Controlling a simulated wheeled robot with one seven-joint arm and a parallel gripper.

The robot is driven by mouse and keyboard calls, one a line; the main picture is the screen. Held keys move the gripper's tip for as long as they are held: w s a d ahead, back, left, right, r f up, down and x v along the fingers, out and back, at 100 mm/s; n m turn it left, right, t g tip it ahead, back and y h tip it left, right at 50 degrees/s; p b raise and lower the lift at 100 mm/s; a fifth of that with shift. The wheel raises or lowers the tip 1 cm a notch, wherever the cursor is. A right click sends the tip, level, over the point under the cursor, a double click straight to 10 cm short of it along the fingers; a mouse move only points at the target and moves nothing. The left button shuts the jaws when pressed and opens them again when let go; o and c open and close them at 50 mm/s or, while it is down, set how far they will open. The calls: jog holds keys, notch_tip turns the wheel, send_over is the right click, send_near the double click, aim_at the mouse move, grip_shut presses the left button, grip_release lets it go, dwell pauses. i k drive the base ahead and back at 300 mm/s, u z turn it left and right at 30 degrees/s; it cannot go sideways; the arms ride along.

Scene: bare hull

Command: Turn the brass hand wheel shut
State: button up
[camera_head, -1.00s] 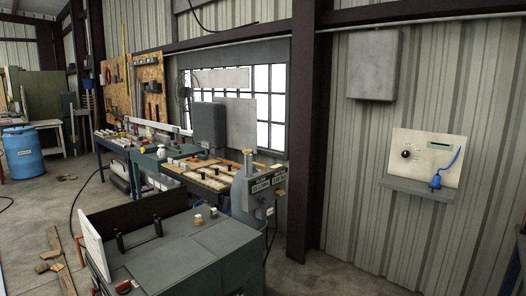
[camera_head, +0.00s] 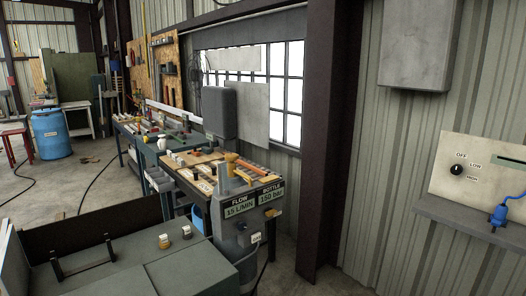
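A small brass-yellow part (camera_head: 231,160) stands on top of a grey fixture (camera_head: 238,222) near the middle of the view. It looks like the brass hand wheel, but it is too small to tell how far it is turned. The fixture carries two dark signs, FLOW 15 L/MIN (camera_head: 239,207) and BOTTLE 150 BAR (camera_head: 272,196). A small yellow tab juts out below the second sign. My gripper is not in view.
A grey-green cabinet (camera_head: 190,268) fills the lower left foreground, with two small capped items and a black handle on it. A cluttered workbench (camera_head: 190,178) runs behind the fixture. A dark steel post (camera_head: 327,140) and a wall panel with a dial (camera_head: 457,170) are at right.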

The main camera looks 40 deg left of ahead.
aim_at(231, 157)
jog(key=u, duration=0.2)
jog(key=i, duration=1.4)
jog(key=u, duration=1.4)
jog(key=i, duration=0.75)
jog(key=u, duration=1.2)
jog(key=i, duration=0.75)
